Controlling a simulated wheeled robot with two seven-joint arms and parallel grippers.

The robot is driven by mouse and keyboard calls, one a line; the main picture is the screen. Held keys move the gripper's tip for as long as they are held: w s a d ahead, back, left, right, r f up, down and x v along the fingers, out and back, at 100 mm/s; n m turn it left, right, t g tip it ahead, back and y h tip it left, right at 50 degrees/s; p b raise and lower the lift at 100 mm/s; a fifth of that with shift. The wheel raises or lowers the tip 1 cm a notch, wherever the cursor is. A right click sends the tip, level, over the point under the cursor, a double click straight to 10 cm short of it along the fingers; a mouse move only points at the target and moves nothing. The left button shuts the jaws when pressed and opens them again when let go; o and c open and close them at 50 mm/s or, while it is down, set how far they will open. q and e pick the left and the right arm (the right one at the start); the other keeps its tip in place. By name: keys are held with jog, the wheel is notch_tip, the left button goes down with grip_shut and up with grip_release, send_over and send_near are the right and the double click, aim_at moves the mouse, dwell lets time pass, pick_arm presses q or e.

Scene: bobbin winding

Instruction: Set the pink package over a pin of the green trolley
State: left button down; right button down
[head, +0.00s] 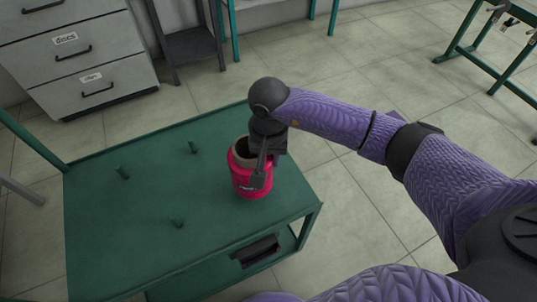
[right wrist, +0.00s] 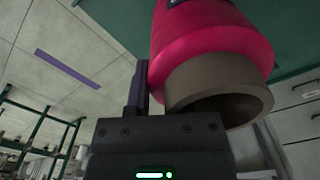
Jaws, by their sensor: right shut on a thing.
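The pink package (head: 243,184) is a bright pink roll with a grey-brown hollow core, upright over the right part of the green trolley (head: 110,235). My right gripper (head: 260,170) is shut on its wall near the upper rim. One dark finger lies along the outside; the other is hidden. In the right wrist view the package (right wrist: 205,45) shows its open core end towards the camera. Three short green pins show on the trolley top: a left pin (head: 122,173), a back pin (head: 193,148) and a front pin (head: 177,223). I cannot tell whether the package hangs above the top or touches it, or whether it hides another pin.
A grey drawer cabinet (head: 75,75) stands at the back left, with a dark stand (head: 190,45) beside it. A green frame (head: 475,55) stands at the far right. The trolley top left of the package is clear except for the pins.

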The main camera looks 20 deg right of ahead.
jog(key=shift+f+b, duration=1.05)
jog(key=shift+f, duration=0.2)
jog(key=c, duration=0.6)
grip_release()
jog(key=shift+o, duration=0.8)
